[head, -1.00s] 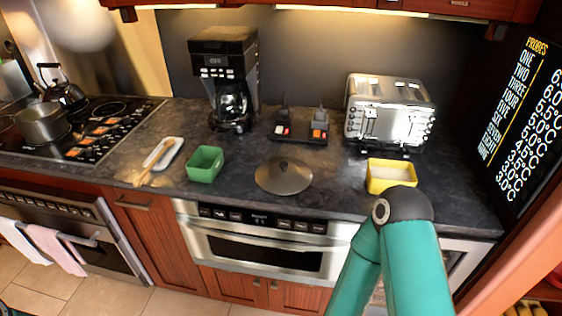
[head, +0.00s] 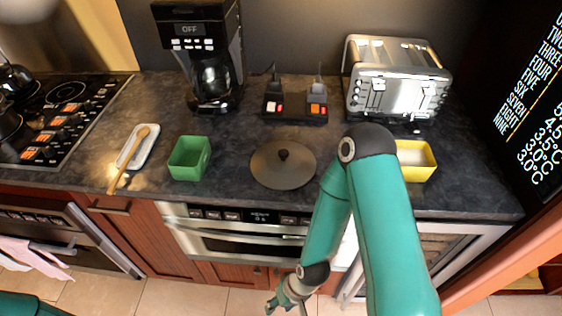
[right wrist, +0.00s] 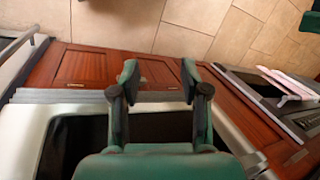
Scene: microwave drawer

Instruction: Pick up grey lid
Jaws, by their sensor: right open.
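The grey lid (head: 283,172) is a round, shallow disc with a dark knob on top. It lies flat on the dark countertop, left of my right arm's elbow in the head view. My right gripper (head: 287,299) hangs low in front of the counter, well below the lid and apart from it. In the right wrist view the right gripper (right wrist: 160,80) is open with nothing between its fingers. That view shows cabinet fronts and floor, not the lid. My left gripper is not in view.
A green box (head: 189,158) stands left of the lid and a yellow box (head: 415,160) right of it. A coffee maker (head: 205,60), a toaster (head: 396,85) and a black holder (head: 295,108) stand behind. The counter's front edge lies between gripper and lid.

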